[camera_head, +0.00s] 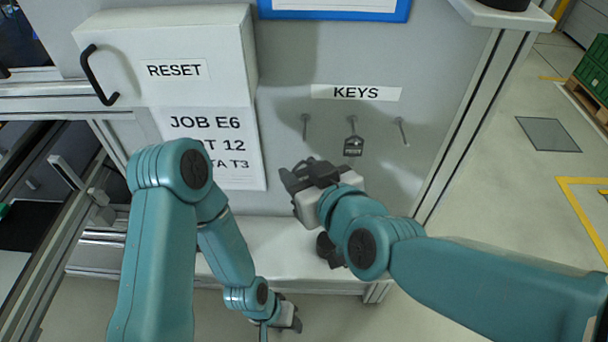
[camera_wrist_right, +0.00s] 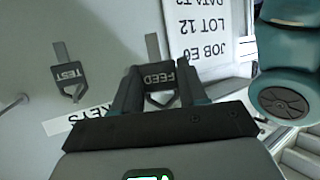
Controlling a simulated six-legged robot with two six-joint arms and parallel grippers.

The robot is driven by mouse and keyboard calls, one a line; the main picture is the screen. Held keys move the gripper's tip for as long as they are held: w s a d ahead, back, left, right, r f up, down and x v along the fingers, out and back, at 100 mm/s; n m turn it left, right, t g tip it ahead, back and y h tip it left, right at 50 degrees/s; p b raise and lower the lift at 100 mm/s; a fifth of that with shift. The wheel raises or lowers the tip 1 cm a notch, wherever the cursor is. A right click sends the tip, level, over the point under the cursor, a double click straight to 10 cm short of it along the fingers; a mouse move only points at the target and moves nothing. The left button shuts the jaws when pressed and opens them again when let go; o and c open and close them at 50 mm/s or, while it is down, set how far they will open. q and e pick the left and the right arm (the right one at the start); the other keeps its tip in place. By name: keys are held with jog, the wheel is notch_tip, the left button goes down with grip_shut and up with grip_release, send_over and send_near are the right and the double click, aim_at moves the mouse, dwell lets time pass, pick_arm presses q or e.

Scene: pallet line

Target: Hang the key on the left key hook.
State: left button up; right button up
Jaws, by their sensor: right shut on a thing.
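Three key hooks stick out of the grey panel below a KEYS label (camera_head: 356,93). The left hook (camera_head: 305,127) looks bare, and the right hook (camera_head: 401,131) is bare. A key with a dark TEST tag (camera_head: 353,147) hangs on the middle hook (camera_head: 351,121); it also shows in the wrist view (camera_wrist_right: 69,74). My right gripper (camera_head: 288,178) is below the left hook, shut on the key with the FEED tag (camera_wrist_right: 159,78). The gripper hides this key in the head view. My left gripper (camera_head: 289,318) is low down, its jaws unclear.
A white RESET box (camera_head: 180,50) with a black handle (camera_head: 93,75) stands left of the hooks. A JOB E6 sheet (camera_head: 235,165) is below it. A pale ledge (camera_head: 290,243) runs under the panel. A blue-framed sheet (camera_head: 335,14) is above.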

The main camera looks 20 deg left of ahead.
jog(key=shift+w+a+f, duration=0.1)
jog(key=shift+w, duration=0.35)
jog(key=w+a+f+b, duration=0.1)
jog(key=w+a+b, duration=0.1)
jog(key=w, duration=0.5)
jog(key=shift+b, duration=0.75)
jog(key=shift+f, duration=0.1)
jog(key=o, duration=1.1)
